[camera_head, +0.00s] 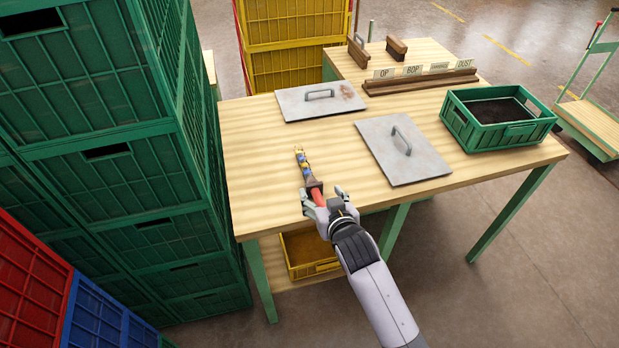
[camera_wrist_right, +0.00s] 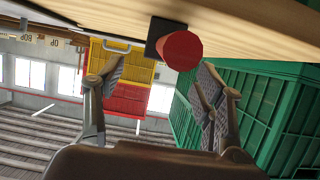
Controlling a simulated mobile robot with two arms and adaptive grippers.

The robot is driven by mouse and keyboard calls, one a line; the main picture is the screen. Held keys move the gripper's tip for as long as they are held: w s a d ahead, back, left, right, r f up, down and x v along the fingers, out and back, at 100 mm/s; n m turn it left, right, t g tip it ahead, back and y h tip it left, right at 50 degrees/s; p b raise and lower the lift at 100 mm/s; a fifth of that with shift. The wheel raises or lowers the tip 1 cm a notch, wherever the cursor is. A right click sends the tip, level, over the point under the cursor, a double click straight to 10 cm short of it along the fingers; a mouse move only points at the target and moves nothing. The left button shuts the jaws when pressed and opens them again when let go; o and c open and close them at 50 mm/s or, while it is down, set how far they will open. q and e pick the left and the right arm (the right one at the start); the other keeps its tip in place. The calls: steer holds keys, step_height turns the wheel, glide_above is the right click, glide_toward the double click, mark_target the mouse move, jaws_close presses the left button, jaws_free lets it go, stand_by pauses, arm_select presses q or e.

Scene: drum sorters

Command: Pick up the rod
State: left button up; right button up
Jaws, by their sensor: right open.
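The rod (camera_head: 302,163) lies on the wooden table near its front edge. It has yellow and blue pieces at the far end, a dark brown block, and a red near end (camera_head: 318,197). In the right wrist view the round red end (camera_wrist_right: 181,50) shows face-on, with the dark block behind it. My right gripper (camera_head: 322,199) is open at the table's front edge, its fingers to either side of the red end in the head view. In the wrist view the spread fingers (camera_wrist_right: 160,85) hold nothing. My left gripper is out of view.
Two grey metal plates with handles (camera_head: 292,104) (camera_head: 425,158) lie on the table (camera_head: 245,190). A green crate (camera_head: 490,139) of dark soil stands at right. Stacked green crates (camera_head: 130,190) rise close at left. A yellow crate (camera_head: 310,271) is below the table.

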mark_target(315, 186)
steer(key=x, duration=0.5)
steer(key=shift+s+a, duration=0.15)
steer(key=shift+f, duration=0.1)
steer(key=shift+c, duration=0.3)
jaws_close()
stand_by(0.5)
